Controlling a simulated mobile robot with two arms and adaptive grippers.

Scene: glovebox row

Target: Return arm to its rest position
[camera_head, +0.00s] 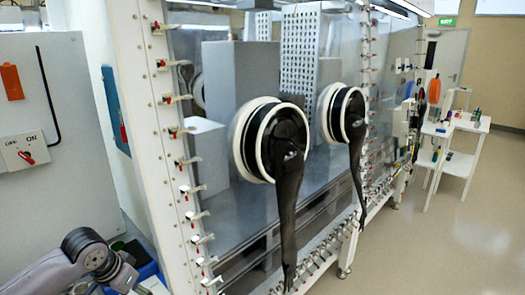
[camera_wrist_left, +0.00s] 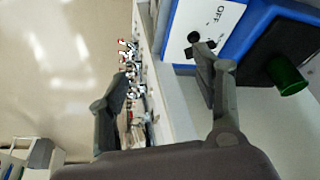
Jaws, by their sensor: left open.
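My left arm (camera_head: 85,248) comes in at the lower left of the head view, low beside the near end of the glovebox. Its dark gripper shows only partly there. In the left wrist view my left gripper (camera_wrist_left: 158,60) has its two fingers spread wide apart, with nothing held between them. Its right finger appears close to a white panel marked OFF on a blue box; whether they touch, I cannot tell. My right gripper is in neither view.
The glovebox (camera_head: 215,160) has a clamp-lined frame and two hanging black gloves (camera_head: 288,190). A grey cabinet with an ON/OFF switch (camera_head: 25,150) stands left. A white cart (camera_head: 455,150) stands far right on open floor. A green cylinder (camera_wrist_left: 287,76) lies right in the wrist view.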

